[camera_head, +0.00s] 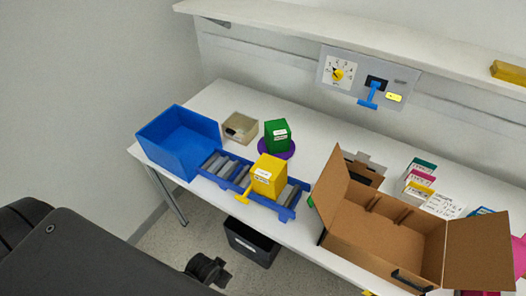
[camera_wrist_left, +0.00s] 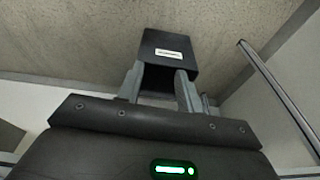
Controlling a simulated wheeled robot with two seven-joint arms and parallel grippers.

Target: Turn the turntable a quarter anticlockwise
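A round purple disc (camera_head: 291,153), which looks like the turntable, lies on the white table. A green box (camera_head: 277,136) with a white label stands on it and hides most of it. My left gripper (camera_wrist_left: 160,72) shows in the left wrist view, with its two grey fingers apart and nothing held between them. It points toward a black bin (camera_wrist_left: 166,52) on the floor beyond the fingertips, away from the disc. My right gripper is not in view.
A blue roller track (camera_head: 207,163) runs along the table's front, carrying a yellow box (camera_head: 268,177) before the disc. A blue bin (camera_head: 172,145) stands left, an open cardboard box (camera_head: 377,233) right. A switch panel (camera_head: 368,77) hangs behind. The bin (camera_head: 250,243) stands below the table.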

